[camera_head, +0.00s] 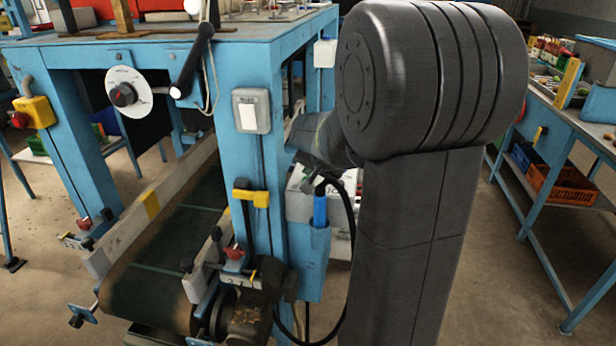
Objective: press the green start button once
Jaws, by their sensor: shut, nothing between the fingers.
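I see no green start button in this view. A yellow box with a red mushroom button (32,112) is on the left leg of the blue machine frame (262,160). A pale switch box with a white rocker (250,110) is on the nearer blue post.
A conveyor belt (165,265) with pale side rails runs beneath the frame. A black lever (192,60) sticks out near the dial. A blue bench (560,120) with an orange crate (562,185) stands at the right. Floor between the arm and bench is clear.

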